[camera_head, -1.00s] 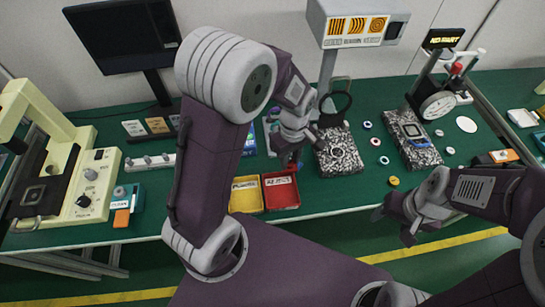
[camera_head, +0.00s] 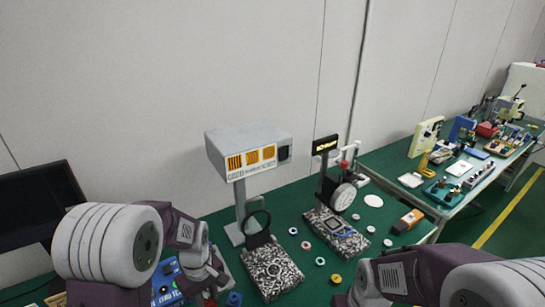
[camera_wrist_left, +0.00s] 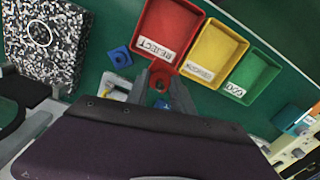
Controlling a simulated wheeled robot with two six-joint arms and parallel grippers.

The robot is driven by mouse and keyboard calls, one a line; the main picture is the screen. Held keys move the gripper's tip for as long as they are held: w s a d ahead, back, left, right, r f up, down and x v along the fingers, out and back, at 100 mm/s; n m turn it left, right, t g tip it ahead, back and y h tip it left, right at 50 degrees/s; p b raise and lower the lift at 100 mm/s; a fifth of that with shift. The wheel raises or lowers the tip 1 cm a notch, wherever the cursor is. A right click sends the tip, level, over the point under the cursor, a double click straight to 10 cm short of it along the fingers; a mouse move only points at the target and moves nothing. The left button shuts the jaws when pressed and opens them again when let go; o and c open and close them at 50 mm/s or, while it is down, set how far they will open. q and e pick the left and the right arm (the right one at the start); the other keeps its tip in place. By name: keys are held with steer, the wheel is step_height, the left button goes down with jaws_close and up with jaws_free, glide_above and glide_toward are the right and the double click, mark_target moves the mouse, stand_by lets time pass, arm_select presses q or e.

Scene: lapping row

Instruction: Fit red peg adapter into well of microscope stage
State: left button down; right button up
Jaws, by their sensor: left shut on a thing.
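A small red adapter (camera_wrist_left: 161,76) is between the fingertips of my left gripper (camera_wrist_left: 160,88) in the left wrist view, shut on it above the green bench. In the head view, my left gripper (camera_head: 208,284) is low at the bottom edge, with a bit of red at its tips. A cream instrument's edge (camera_wrist_left: 301,148) shows at the lower right of the left wrist view; its stage and well are out of view. My right gripper (camera_head: 352,290) is low in the head view, over the front of the bench; its fingers are too unclear to judge.
Red (camera_wrist_left: 170,29), yellow (camera_wrist_left: 214,54) and green (camera_wrist_left: 250,76) trays lie beside the left gripper. A blue adapter (camera_wrist_left: 121,57) sits near the red tray. Speckled granite blocks (camera_head: 272,270) carry gauges. A second bench (camera_head: 480,180) stands at the right.

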arm_select(q)
steer(key=m, duration=0.2)
steer(key=a+m, duration=0.1)
steer(key=m, duration=0.1)
steer(key=shift+f, duration=0.2)
steer(key=m, duration=0.5)
steer(key=shift+w+d+f, duration=0.1)
steer(key=shift+w, duration=0.15)
